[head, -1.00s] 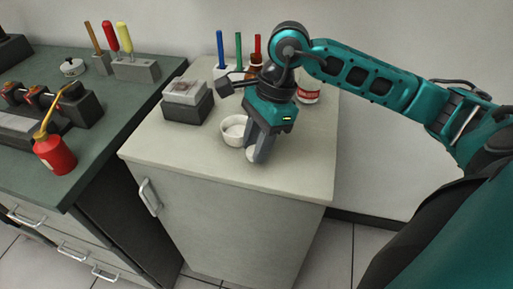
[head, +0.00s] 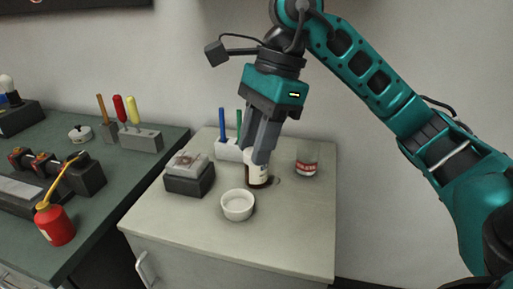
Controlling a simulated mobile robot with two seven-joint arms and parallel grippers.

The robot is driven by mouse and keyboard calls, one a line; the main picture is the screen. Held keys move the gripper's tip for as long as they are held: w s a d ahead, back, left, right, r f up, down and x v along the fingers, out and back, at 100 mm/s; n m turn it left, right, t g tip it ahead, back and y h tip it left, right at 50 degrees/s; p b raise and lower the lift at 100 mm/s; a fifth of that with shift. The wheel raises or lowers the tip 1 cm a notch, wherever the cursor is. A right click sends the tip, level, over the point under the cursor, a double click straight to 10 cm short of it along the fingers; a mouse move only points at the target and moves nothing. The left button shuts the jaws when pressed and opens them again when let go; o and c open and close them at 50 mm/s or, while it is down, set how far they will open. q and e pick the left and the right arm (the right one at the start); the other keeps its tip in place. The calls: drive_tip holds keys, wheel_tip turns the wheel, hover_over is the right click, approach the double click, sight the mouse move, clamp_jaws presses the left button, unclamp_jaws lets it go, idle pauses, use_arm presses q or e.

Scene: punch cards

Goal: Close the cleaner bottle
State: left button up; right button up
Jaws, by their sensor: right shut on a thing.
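The cleaner bottle (head: 257,180), brown with a white label, stands upright on the light cabinet top behind the white bowl. My right gripper (head: 261,156) points down at the bottle's top, fingers closed together. It is shut on a small white cap, which the fingers now mostly hide. The bottle's neck is also hidden by the fingers, so I cannot tell whether the cap touches it. My left gripper is not in view.
A white bowl (head: 237,205) stands in front of the bottle. A clear jar with a red label (head: 307,158) stands to the right. A grey box (head: 190,176) and a white rack (head: 228,150) are to the left. The front right of the cabinet top is clear.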

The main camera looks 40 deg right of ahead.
drive_tip(key=shift+f, duration=0.1)
drive_tip(key=w+a+f+n+g+h, duration=0.1)
drive_tip(key=f+n, duration=0.4)
drive_tip(key=n, duration=0.1)
drive_tip(key=w+a+f+n+g+h, duration=0.1)
drive_tip(key=a+f+n, duration=0.1)
drive_tip(key=f+n, duration=0.2)
drive_tip(key=w+a+f+n+g+h, duration=0.1)
drive_tip(key=w+f+n, duration=0.1)
drive_tip(key=f+n, duration=0.3)
drive_tip(key=shift+w+a+f+n+g, duration=0.1)
drive_tip(key=shift+a+f+n+g, duration=0.1)
drive_tip(key=shift+n, duration=0.55)
drive_tip(key=shift+a+f+n+g, duration=0.1)
drive_tip(key=shift+a+n, duration=0.05)
drive_tip(key=shift+n, duration=0.6)
drive_tip(key=shift+d+f+n, duration=0.1)
drive_tip(key=shift+f+n, duration=0.3)
drive_tip(key=shift+n, duration=0.1)
